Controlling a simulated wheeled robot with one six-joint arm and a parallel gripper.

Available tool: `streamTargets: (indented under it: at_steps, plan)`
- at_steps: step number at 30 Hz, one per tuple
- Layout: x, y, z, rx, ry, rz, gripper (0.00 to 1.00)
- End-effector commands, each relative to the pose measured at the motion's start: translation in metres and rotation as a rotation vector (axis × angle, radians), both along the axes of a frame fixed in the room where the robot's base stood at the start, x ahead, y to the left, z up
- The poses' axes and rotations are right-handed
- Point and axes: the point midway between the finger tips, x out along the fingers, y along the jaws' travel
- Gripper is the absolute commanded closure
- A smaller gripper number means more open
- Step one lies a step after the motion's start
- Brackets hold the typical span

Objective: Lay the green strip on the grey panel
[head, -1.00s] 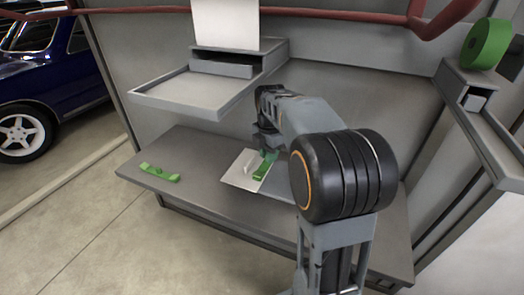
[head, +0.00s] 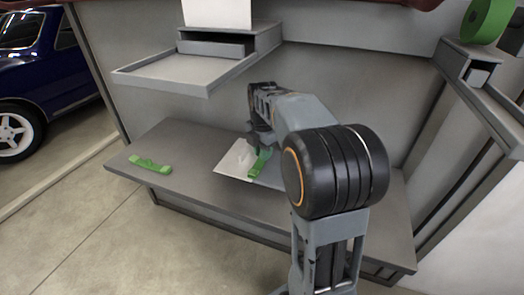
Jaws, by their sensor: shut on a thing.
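My gripper (head: 260,146) points down over the bench and is shut on a green strip (head: 259,164). The held strip is close to the seam between a white panel (head: 232,164) and a grey panel (head: 271,176); I cannot tell whether it touches either one. The grey panel is partly hidden behind my arm. A second green piece (head: 150,164), with a small raised part, lies on the bench at the left, apart from my gripper.
The grey bench (head: 200,190) has free room left of and in front of the panels. A tray-like shelf (head: 185,75) juts out above the bench's back left. A green roll (head: 487,20) sits on a ledge at upper right.

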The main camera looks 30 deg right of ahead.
Motion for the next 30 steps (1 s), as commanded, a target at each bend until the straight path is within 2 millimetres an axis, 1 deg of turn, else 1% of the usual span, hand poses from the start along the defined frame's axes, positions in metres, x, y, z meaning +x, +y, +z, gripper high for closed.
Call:
streamTargets:
  at_steps: [2,3,9,12,19,23,26,30]
  plan:
    - [0.000,0.000,0.000,0.000,0.000,0.000,1.00]
    - [0.000,0.000,0.000,0.000,0.000,0.000,0.79]
    - [0.000,0.000,0.000,0.000,0.000,0.000,0.59]
    - [0.000,0.000,0.000,0.000,0.000,0.000,0.52]
    - [0.000,0.000,0.001,0.000,0.000,0.000,0.52]
    - [0.000,0.000,0.004,0.000,0.000,0.000,0.52]
    - [0.000,0.000,0.010,0.000,-0.001,0.001,0.52]
    - [0.000,0.001,0.023,-0.001,-0.001,0.002,0.52]
